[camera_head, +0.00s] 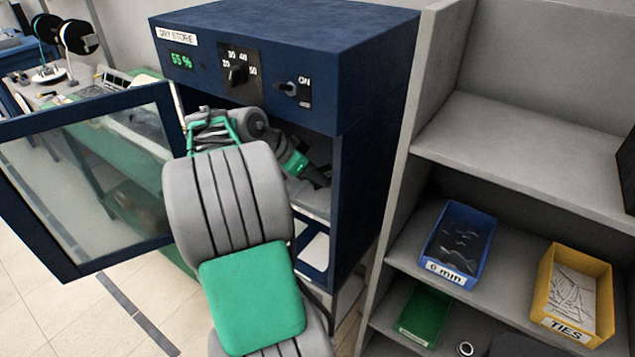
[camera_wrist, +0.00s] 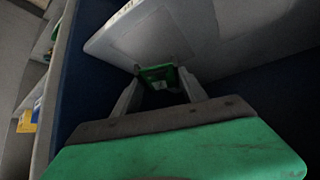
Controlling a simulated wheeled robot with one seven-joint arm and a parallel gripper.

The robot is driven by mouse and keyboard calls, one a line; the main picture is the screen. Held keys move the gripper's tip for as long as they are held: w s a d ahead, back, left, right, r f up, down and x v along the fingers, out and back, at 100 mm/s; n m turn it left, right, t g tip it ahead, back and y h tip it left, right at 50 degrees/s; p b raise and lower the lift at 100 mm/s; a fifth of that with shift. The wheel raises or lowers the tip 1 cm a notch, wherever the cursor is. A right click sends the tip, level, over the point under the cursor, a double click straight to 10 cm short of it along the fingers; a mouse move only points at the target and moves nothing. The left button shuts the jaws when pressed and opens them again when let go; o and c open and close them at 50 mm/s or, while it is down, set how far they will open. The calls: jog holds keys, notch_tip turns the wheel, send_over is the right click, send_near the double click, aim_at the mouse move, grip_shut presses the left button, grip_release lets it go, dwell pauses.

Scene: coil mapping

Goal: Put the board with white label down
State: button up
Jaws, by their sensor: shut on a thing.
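The dry store cabinet (camera_head: 350,75) is dark blue, with its glass door (camera_head: 90,180) swung open to the left. My arm reaches in, and my gripper (camera_head: 318,180) is inside the upper compartment, over a grey shelf (camera_head: 318,207). In the wrist view my gripper (camera_wrist: 160,84) is shut on a small green board (camera_wrist: 157,72) with a white label, held between the fingertips. A pale grey shelf surface (camera_wrist: 225,45) lies just beyond it. I cannot tell whether the board touches that surface. In the head view the board cannot be made out.
A white item (camera_head: 315,250) lies lower in the cabinet. A grey shelf unit (camera_head: 510,150) on the right holds a blue bin (camera_head: 457,270), a yellow TIES bin (camera_head: 548,290) and a green bin (camera_head: 425,312). The cabinet's side wall (camera_wrist: 85,85) is close to my gripper.

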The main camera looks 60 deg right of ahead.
aim_at(317, 193)
jog(key=shift+d+f, duration=0.25)
jog(key=f, duration=0.1)
jog(key=f+p, duration=0.1)
jog(key=f, duration=0.1)
jog(key=shift+s+d+f, duration=0.1)
jog(key=shift+d+f, duration=0.2)
jog(key=shift+d, duration=0.05)
jog(key=shift+f, duration=0.35)
jog(key=o, duration=1.5)
jog(key=shift+r, duration=0.1)
